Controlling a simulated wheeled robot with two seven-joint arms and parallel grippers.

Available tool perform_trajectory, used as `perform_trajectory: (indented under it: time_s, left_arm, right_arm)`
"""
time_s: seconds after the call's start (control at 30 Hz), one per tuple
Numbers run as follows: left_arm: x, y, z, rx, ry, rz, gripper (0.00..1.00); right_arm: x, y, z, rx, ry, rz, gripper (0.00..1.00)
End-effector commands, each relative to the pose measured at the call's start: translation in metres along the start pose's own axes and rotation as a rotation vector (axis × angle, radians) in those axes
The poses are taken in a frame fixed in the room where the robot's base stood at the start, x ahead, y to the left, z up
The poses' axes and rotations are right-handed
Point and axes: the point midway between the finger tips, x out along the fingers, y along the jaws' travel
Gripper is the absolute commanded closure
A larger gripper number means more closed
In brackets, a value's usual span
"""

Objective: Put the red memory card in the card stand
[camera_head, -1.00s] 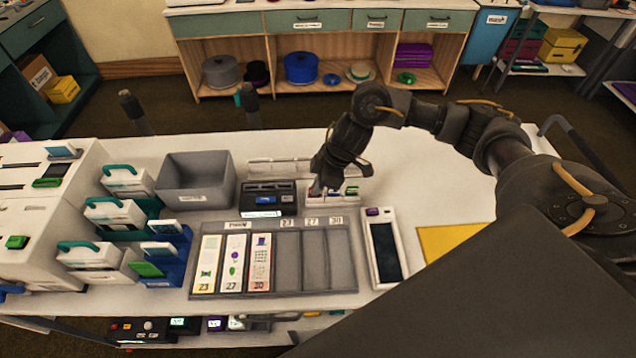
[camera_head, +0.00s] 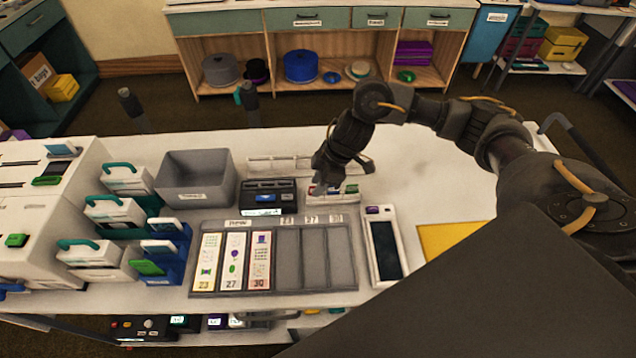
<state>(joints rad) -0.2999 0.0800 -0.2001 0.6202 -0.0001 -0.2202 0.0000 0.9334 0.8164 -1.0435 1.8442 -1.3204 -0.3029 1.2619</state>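A small white holder (camera_head: 346,192) with coloured cards stands at the back middle of the white table. A little red shows at its left part, partly under my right gripper; I cannot tell whether this is the red memory card. My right gripper (camera_head: 340,178) hangs just above this holder, pointing down, with its dark fingers apart. No card shows between them, though the fingers partly hide the holder. Which item is the card stand is not clear; a blue rack (camera_head: 172,250) holding white and green cards stands at the left. My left gripper is not in view.
A grey bin (camera_head: 195,172), a black card device (camera_head: 268,196) and a grey tray of printed strips (camera_head: 315,285) stand left of and before the holder. A white handheld device (camera_head: 384,245) and a yellow sheet (camera_head: 450,238) lie right. The table's back right is clear.

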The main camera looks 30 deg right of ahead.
Motion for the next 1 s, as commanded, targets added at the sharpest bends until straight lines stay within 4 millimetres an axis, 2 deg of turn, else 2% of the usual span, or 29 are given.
perform_trajectory:
  time_s: [0.3, 0.5, 0.7, 1.0]
  left_arm:
    - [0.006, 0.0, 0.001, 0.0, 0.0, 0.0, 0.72]
    - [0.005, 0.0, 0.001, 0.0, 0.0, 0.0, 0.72]
    - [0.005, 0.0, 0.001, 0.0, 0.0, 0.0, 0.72]
    - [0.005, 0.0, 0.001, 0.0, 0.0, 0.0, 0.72]
  right_arm:
    - [-0.06, 0.002, 0.0, -0.003, 0.002, 0.007, 0.7]
    - [-0.09, 0.001, 0.0, -0.002, 0.0, 0.005, 0.7]
    - [-0.101, 0.0, 0.0, 0.0, 0.0, 0.002, 0.7]
    - [-0.101, 0.0, 0.0, 0.0, 0.0, 0.001, 0.7]
